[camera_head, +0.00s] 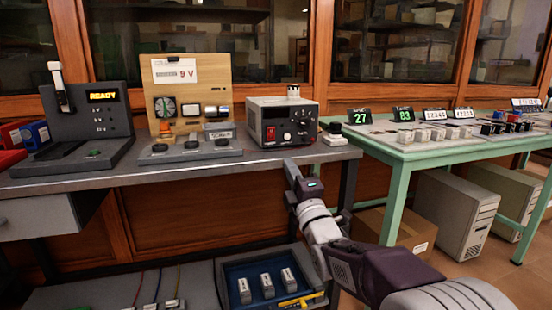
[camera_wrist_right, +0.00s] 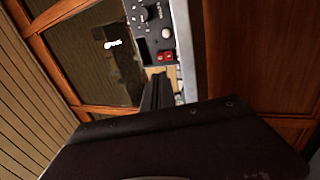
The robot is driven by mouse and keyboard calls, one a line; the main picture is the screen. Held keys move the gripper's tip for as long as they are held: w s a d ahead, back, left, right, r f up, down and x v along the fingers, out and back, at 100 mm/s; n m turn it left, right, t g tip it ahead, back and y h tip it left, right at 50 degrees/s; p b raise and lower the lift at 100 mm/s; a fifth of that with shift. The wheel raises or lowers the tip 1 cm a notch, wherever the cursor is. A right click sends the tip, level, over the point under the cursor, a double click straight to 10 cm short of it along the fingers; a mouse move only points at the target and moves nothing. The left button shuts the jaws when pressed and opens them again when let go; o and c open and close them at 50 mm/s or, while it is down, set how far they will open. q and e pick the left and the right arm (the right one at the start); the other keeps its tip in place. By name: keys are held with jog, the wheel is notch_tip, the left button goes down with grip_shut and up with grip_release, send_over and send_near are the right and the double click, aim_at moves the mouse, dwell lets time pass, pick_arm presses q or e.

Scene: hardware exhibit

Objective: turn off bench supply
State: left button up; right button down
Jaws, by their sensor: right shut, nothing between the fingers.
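The bench supply (camera_head: 283,122) is a pale grey box with a black front panel, a small red-lit area and knobs. It stands on the grey bench. Its panel shows sideways in the right wrist view (camera_wrist_right: 155,20), with a small red part (camera_wrist_right: 165,57), probably a switch; its position is too small to read. My right gripper (camera_head: 289,164) is in front of the bench edge, just below the supply. Its fingers, shut and empty, point towards the panel in the wrist view (camera_wrist_right: 158,76). They appear close to the red part; contact cannot be told. My left gripper is not in view.
A wooden meter board (camera_head: 187,72) and a dark console reading READY (camera_head: 85,120) stand left on the bench (camera_head: 200,168). A small black-topped device (camera_head: 335,132) is right of the supply. A green table (camera_head: 395,160) stands further right. A blue tray (camera_head: 235,272) is below.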

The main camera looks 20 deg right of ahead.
dwell(0.3)
jog(key=p, duration=0.7)
send_near(272, 130)
jog(key=x, duration=0.3)
jog(key=shift+w+r, duration=0.2)
jog(key=shift+r, duration=0.05)
jog(key=shift+w+b, duration=0.75)
jog(key=shift+w, duration=0.4)
jog(key=shift+w+r, duration=0.35)
jog(key=shift+w, duration=0.15)
